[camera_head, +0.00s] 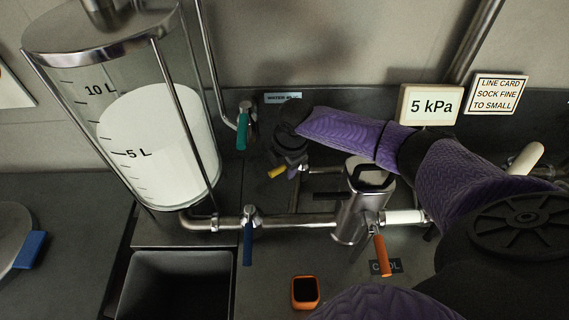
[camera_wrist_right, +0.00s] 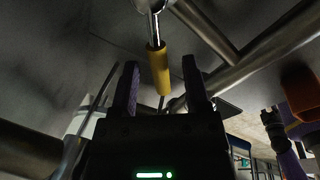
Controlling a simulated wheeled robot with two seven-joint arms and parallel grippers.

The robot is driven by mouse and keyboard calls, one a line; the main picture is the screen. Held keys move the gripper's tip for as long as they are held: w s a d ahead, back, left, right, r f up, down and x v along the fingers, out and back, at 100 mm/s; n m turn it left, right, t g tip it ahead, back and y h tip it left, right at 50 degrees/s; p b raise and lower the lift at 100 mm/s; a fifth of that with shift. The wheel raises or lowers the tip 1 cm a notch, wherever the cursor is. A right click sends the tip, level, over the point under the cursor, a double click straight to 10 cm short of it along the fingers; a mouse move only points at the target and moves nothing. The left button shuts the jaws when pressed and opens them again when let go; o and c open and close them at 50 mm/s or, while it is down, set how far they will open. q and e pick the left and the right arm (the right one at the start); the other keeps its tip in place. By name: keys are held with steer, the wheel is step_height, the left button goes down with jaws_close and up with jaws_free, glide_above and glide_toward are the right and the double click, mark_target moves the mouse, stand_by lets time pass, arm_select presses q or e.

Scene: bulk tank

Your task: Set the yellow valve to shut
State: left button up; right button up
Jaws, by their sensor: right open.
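The yellow valve handle (camera_head: 277,172) sticks out on the pipework behind the steel filter housing in the head view, partly hidden by my right gripper. In the right wrist view the yellow handle (camera_wrist_right: 158,70) hangs from a metal stem between the two fingers. My right gripper (camera_wrist_right: 163,85) is open, with a finger on each side of the handle and a gap visible on both sides. In the head view my right gripper (camera_head: 290,160) is at the valve, coming in from the right. My left gripper is not in view.
A glass tank (camera_head: 160,130) with white liquid stands at left. Handles in green (camera_head: 242,130), blue (camera_head: 248,243) and orange (camera_head: 381,254) are close by. A steel housing (camera_head: 350,215) and pipes surround the valve. A dark bin (camera_head: 178,258) sits below the tank.

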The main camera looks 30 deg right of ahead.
steer(key=shift+c, duration=0.2)
jaws_close()
stand_by(1.2)
